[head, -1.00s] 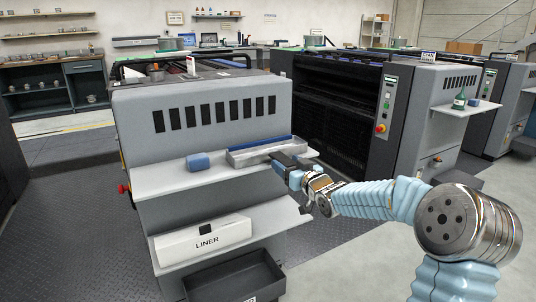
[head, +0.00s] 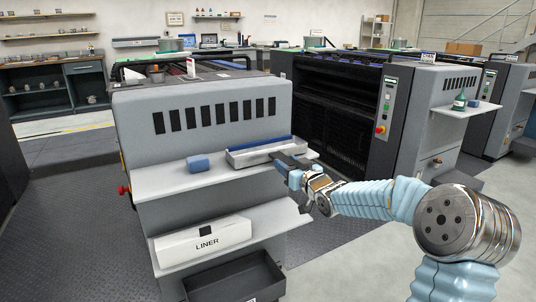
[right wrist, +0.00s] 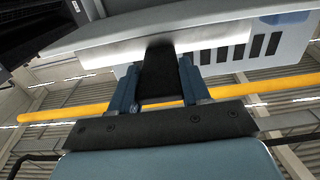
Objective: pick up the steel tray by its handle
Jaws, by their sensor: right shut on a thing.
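The steel tray (head: 250,155) is a long, shallow, shiny tray at the right part of the upper shelf on the grey press. In the right wrist view its bright metal wall (right wrist: 120,52) spans the top. Its dark handle (right wrist: 160,75) points toward my right gripper. My right gripper (head: 284,162) is at the tray's right end, with its two blue fingers (right wrist: 159,88) shut on the handle, one on each side. I cannot tell for sure whether the tray's base is clear of the shelf. My left gripper is not in view.
The upper shelf (head: 165,182) also bears a blue sponge-like block (head: 198,162) left of the tray. A blue strip (head: 262,143) runs behind the tray. Below are a white LINER box (head: 203,243) on a lower shelf and a dark bin (head: 235,280). Another press (head: 400,115) stands to the right.

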